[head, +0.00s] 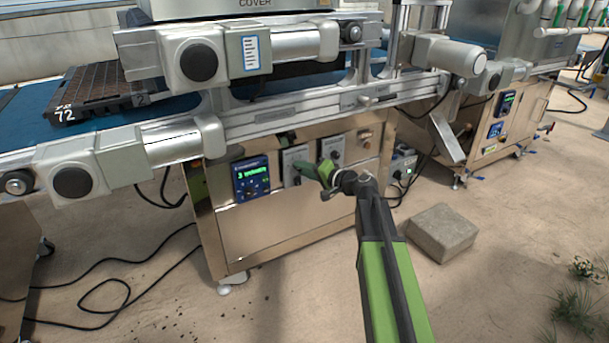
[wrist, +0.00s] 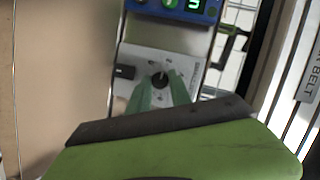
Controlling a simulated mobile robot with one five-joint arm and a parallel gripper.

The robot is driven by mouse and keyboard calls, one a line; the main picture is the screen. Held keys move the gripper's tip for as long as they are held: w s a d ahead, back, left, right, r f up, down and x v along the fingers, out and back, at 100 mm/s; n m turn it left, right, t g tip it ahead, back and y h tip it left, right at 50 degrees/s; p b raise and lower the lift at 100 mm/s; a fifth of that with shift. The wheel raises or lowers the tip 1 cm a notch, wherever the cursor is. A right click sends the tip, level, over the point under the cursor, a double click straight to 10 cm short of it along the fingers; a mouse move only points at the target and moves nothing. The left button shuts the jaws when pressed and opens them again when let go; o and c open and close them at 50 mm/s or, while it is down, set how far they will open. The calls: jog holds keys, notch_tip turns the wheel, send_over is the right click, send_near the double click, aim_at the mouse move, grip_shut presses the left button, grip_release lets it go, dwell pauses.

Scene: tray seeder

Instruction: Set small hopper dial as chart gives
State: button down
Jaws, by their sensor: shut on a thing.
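A black dial (wrist: 160,79) sits on a pale plate with marks around it, seen in the wrist view. My gripper (wrist: 160,90) has its two green fingertips on either side of the dial and is shut on it. In the head view, my gripper (head: 301,170) reaches the pale plate (head: 291,155) right of the blue display and hides much of it. The dial's pointer setting is too small to read. A small white chart with a blue border (head: 250,53) is on the machine above; its text is too small to read.
A blue display (head: 252,180) shows a green 3; it also shows in the wrist view (wrist: 190,8). A second dial plate (head: 332,149) is right of my gripper. A stone block (head: 441,232) lies on the floor at right. A dark tray (head: 95,90) is on the belt.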

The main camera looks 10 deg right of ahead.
jog(key=c, duration=1.2)
grip_release()
jog(key=p+v, duration=0.3)
jog(key=v, duration=1.4)
jog(key=shift+s+d, duration=0.2)
jog(key=shift+s, duration=0.05)
